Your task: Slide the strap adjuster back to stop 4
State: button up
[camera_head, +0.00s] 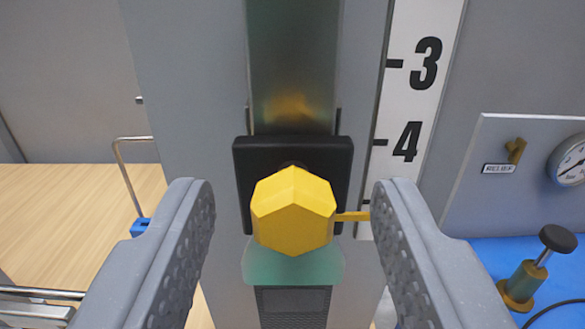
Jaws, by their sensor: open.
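The strap adjuster is a black square block (243,165) with a faceted yellow knob (293,210) on its front, on a vertical greenish strap (292,65). A thin yellow pointer (352,216) sticks out to the right from behind the knob and appears below the mark for 4 on the white scale (410,95). The pointer's tip meets the right finger's outline, so its end may be hidden. My gripper (292,190) is open. Its grey fingers stand left and right of the knob, with a visible gap on each side.
At the right are a grey panel with a gauge (570,162) and a small brass hook (515,150), and a brass plunger with a black knob (535,270) on a blue surface. A wooden surface (70,215) and a metal wire loop (125,175) are at the left.

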jog(key=shift+w, duration=0.35)
grip_shut()
jog(key=shift+r+b, duration=0.45)
jog(key=shift+r, duration=1.3)
grip_release()
jog(key=shift+f, duration=0.1)
jog(key=shift+s, duration=0.1)
jog(key=s+b, duration=0.2)
jog(key=s, duration=1.1)
jog(key=shift+s, duration=0.3)
